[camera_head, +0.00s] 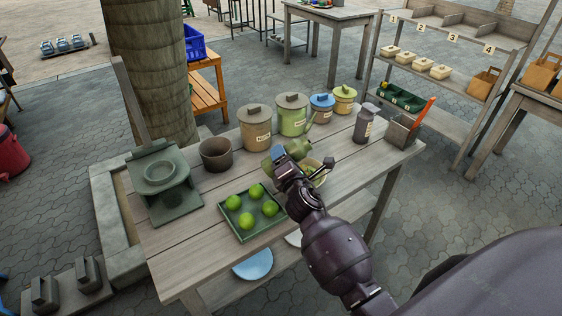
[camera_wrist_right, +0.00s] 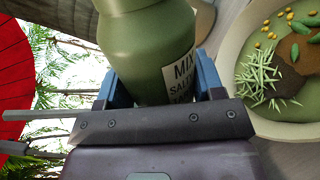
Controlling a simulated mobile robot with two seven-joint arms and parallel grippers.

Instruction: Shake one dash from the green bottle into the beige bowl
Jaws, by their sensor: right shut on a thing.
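My right gripper (camera_head: 283,162) is shut on the green bottle (camera_head: 298,149) above the table. In the right wrist view the bottle (camera_wrist_right: 150,45) sits between the blue fingers, with a pale label partly reading "MIX". Its top is cut off there. The beige bowl (camera_head: 319,180) is on the table just beside and below the gripper, partly hidden by it. In the right wrist view the bowl (camera_wrist_right: 228,75) is at the right, holding green shreds, leaves, yellow bits and something brown. The bottle appears beside the bowl, not clearly over its middle. My left gripper is not in view.
A green tray (camera_head: 241,238) of limes is left of my arm. A brown pot (camera_head: 216,154) and several lidded canisters (camera_head: 255,128) stand behind. A dark grey bottle (camera_head: 366,122) and a grey box (camera_head: 401,132) are at right. A green press-like stand (camera_head: 163,200) is at left.

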